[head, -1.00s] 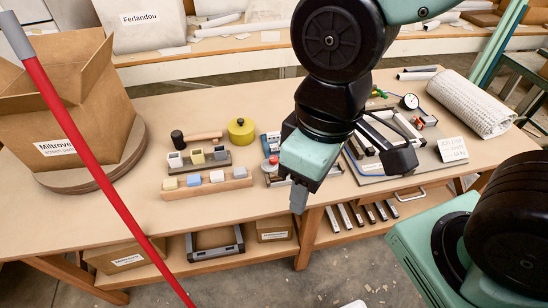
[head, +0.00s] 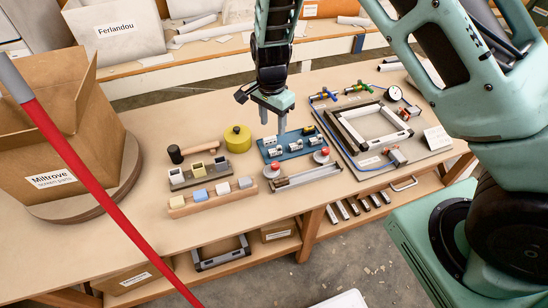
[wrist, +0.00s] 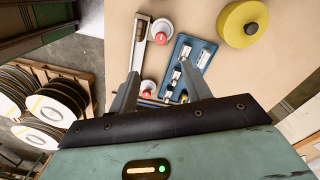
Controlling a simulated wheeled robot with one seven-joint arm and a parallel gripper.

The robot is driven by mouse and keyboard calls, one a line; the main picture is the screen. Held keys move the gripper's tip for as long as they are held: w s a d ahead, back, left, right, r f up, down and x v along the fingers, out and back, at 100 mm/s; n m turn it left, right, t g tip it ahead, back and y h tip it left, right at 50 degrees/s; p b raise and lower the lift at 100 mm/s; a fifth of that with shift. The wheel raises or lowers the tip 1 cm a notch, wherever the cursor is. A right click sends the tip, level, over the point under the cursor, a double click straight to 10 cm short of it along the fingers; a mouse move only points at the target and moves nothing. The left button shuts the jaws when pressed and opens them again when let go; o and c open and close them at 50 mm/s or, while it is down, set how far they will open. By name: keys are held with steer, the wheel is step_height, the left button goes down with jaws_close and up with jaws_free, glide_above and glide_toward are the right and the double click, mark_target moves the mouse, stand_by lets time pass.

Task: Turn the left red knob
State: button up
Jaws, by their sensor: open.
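The left red knob (head: 274,161) stands on a round white base at the left end of a metal rail (head: 305,178). It also shows in the wrist view (wrist: 160,38), near the top. A second red knob (head: 325,151) is at the rail's right end, and in the wrist view (wrist: 148,87) it lies closer to the fingers. My gripper (head: 272,120) is open and points down, above the back of the blue tray (head: 270,150). It is behind and above the left knob, apart from it.
A wooden block (head: 180,210) with several pale pieces is at the front left. A frame fixture (head: 350,160) with blue hose is at the right. A red pole (head: 90,175) crosses the left foreground.

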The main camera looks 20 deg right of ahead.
mark_target(275, 164)
steer(key=f+p, duration=0.1)
steer(key=f, duration=0.5)
steer(key=f+p, duration=0.2)
steer(key=f, duration=0.3)
steer(key=f+p, duration=0.1)
steer(key=f, duration=0.5)
steer(key=shift+s+d+f+p, duration=0.2)
steer(key=shift+d+f+p, duration=0.1)
steer(key=shift+p, duration=0.1)
steer(key=c, duration=1)
